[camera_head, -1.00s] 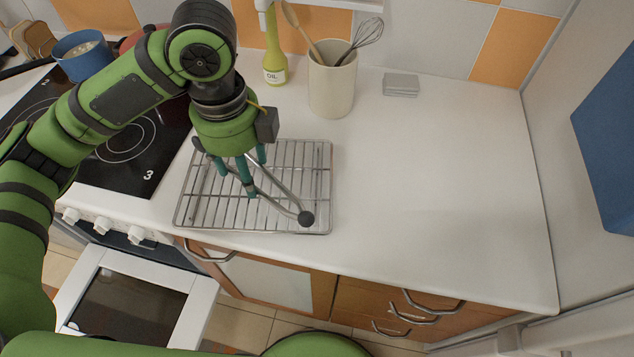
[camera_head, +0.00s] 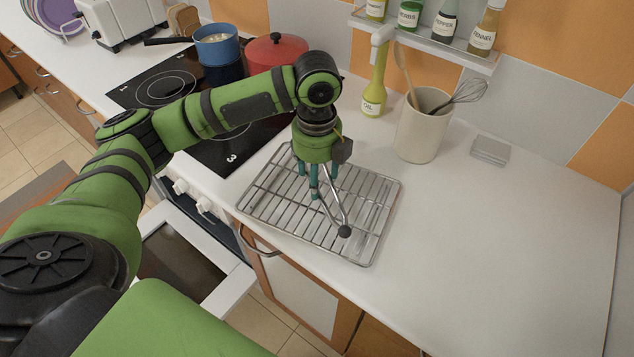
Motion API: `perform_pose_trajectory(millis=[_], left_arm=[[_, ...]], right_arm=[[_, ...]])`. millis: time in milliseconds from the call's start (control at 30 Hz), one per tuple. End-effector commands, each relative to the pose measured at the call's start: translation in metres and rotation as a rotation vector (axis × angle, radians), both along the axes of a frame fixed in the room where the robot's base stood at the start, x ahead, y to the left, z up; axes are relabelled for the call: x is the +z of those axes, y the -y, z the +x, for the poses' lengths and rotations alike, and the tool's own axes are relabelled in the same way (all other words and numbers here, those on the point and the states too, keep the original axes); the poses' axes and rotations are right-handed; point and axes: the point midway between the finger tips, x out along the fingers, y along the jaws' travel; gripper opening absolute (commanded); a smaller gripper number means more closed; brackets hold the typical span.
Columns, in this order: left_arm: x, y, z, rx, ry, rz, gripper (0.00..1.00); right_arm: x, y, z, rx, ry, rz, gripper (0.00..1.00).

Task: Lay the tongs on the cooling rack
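The steel tongs (camera_head: 334,207), with a dark round knob at one end, are over the cooling rack (camera_head: 262,210) in the head view. Their knob end points to the front right, and their other end goes up among my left gripper's fingers. The wire rack lies flat on the counter beside the hob. My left gripper (camera_head: 318,182) points down over the rack, its teal fingers around the tongs' upper part. Whether the fingers press on the tongs, and whether the tongs touch the rack, I cannot tell. My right gripper is not in view.
A cream utensil pot (camera_head: 420,135) and a green oil bottle (camera_head: 375,95) stand behind the rack. A red pot (camera_head: 276,52) and a blue pot (camera_head: 217,48) are at the hob. The oven door (camera_head: 190,255) hangs open.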

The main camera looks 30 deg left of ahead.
Motion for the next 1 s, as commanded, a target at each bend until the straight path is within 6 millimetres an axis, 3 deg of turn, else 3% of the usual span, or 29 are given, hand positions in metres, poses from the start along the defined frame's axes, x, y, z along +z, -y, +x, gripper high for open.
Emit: perform_pose_trajectory(millis=[400, 767, 800, 833, 867, 1000], left_arm=[[-0.042, -0.004, 0.004, 0.0, 0.0, 0.002, 0.24], [-0.046, -0.003, 0.003, -0.001, 0.001, 0.001, 0.24], [-0.047, -0.003, 0.003, -0.001, 0.0, 0.001, 0.63], [-0.047, -0.003, 0.003, -0.001, 0.001, 0.001, 0.75], [-0.047, -0.003, 0.003, -0.001, 0.001, 0.001, 0.83], [-0.046, -0.003, 0.003, -0.001, 0.001, 0.001, 0.83]], right_arm=[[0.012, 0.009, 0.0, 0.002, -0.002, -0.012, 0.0], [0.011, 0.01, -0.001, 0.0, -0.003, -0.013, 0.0], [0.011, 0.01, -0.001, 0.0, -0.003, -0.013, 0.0], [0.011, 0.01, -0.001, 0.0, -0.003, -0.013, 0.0], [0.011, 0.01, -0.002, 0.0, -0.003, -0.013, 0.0], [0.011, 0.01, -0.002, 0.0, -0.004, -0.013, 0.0]])
